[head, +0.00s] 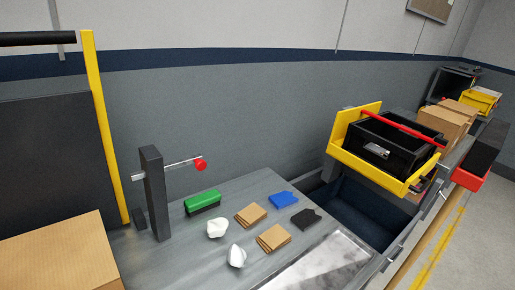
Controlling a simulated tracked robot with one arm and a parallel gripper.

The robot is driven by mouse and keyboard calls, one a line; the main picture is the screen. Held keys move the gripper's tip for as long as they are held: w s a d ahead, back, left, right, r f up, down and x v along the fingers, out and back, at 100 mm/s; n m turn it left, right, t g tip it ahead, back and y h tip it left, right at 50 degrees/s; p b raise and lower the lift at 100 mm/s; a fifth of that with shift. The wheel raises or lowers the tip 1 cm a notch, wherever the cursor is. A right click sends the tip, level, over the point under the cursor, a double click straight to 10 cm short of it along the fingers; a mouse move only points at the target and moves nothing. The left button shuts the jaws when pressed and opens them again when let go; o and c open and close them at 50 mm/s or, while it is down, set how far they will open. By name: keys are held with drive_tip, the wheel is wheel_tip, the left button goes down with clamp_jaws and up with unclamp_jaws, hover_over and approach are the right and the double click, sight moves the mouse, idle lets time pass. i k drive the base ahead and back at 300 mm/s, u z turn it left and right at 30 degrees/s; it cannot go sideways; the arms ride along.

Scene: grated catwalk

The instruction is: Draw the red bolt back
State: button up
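A thin metal rod with a red knob (201,164) at its right end sticks out of a dark upright post (154,195) on the grey bench. The rod lies roughly level, and the knob is clear of the wall. A long red bar (403,128) runs slantwise across the top of a black bin (365,149), which sits in a yellow tray (348,158) at the right. I cannot tell for sure which of these two red parts is the bolt. My gripper is not in view.
On the bench (180,262) lie a green brush-like block (202,199), white crumpled pieces (217,229), folded brown cloths (251,215) and a blue cloth (284,199). A yellow post (104,130) stands left, above a cardboard box (62,258). More boxes (444,122) line the right.

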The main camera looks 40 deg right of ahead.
sight(201, 165)
drive_tip(key=k, duration=1.1)
drive_tip(key=z, duration=0.4)
drive_tip(key=i, duration=1.6)
drive_tip(key=u, duration=0.55)
